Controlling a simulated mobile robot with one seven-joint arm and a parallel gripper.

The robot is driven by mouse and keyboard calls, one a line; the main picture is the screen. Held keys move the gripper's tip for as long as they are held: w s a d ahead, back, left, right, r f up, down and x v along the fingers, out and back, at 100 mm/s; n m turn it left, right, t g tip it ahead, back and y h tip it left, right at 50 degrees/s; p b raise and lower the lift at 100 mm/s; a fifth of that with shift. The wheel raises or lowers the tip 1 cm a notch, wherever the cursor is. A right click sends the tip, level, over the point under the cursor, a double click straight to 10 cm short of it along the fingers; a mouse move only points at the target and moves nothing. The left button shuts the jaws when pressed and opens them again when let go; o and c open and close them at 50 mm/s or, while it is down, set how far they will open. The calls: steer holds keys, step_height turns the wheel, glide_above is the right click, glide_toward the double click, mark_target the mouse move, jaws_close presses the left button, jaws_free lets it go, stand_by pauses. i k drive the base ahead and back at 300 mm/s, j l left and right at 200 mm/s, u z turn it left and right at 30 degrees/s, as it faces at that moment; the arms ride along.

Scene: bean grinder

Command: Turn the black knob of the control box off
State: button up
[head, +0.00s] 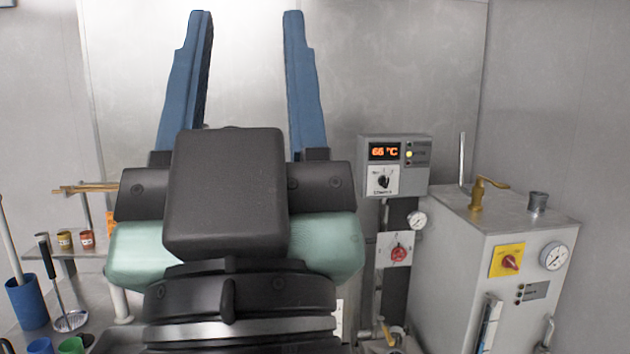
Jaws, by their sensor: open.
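The control box (420,173) is a grey box on the back wall, right of my gripper, with an orange display reading about 66 °C. Its black knob (384,181) sits on a white plate below the display. The small marks around the knob are too small to read. My gripper (246,18) is large in the middle of the head view, with two blue fingers pointing up and wide apart. It is open, with nothing between the fingers. It is left of the control box and apart from it in the picture.
A red knob (398,253) on a white plate and a gauge (416,220) are below the control box. A grey cabinet (459,257) with a red knob on a yellow plate (507,261) stands at right. Blue cup (27,303), ladle (70,321) and small jars (87,239) are at left.

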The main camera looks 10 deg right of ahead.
mark_target(383, 181)
steer(key=i+l, duration=1.9)
steer(key=l, duration=0.1)
